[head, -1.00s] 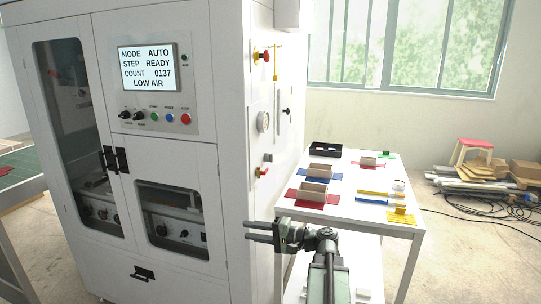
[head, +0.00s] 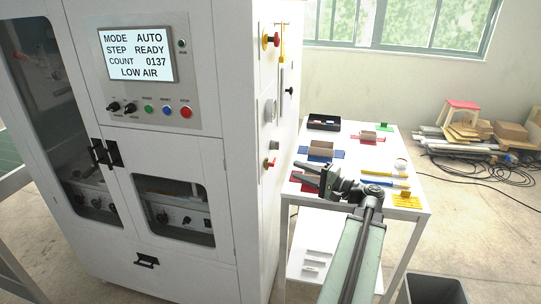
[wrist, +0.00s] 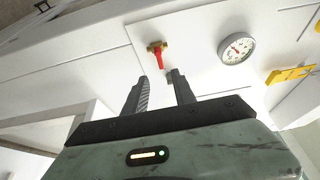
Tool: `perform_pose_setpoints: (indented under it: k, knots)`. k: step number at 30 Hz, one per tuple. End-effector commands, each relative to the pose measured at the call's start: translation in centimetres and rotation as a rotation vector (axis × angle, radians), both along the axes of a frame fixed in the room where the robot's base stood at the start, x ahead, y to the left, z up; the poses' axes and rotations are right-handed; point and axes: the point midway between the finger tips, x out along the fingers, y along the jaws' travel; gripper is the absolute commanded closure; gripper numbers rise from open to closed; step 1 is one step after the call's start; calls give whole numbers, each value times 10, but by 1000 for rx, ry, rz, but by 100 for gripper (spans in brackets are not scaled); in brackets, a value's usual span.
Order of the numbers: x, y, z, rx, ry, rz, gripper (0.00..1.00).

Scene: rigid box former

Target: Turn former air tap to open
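The air tap is a small brass valve with a red handle (head: 270,162) on the machine's right side panel, below the pressure gauge (head: 270,110). In the wrist view, the tap (wrist: 158,56) lies ahead of my fingers, with its red handle pointing down in that tilted picture. The gauge (wrist: 236,48) is to its right there. My gripper (head: 308,174) is to the right of the tap in the head view, with a gap between. In the wrist view, my gripper (wrist: 158,86) has its two fingers apart and nothing between them. The display reads LOW AIR.
A red and yellow button (head: 270,40) and a hanging yellow part (head: 283,42) are higher on the same panel. A white table (head: 405,212) with cartons and coloured sheets stands behind my gripper. A dark bin (head: 432,288) is on the floor at right.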

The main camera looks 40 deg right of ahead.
Motion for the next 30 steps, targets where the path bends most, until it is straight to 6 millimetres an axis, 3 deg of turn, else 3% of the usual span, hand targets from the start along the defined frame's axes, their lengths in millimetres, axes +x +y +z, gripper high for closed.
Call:
perform_pose_setpoints:
  k: [8, 15, 21, 30]
  knots:
    - [6, 1, 0, 0, 0, -1, 68]
    - [49, 7, 0, 0, 0, -2, 68]
    - [71, 10, 0, 0, 0, -6, 68]
    - [74, 10, 0, 0, 0, -7, 71]
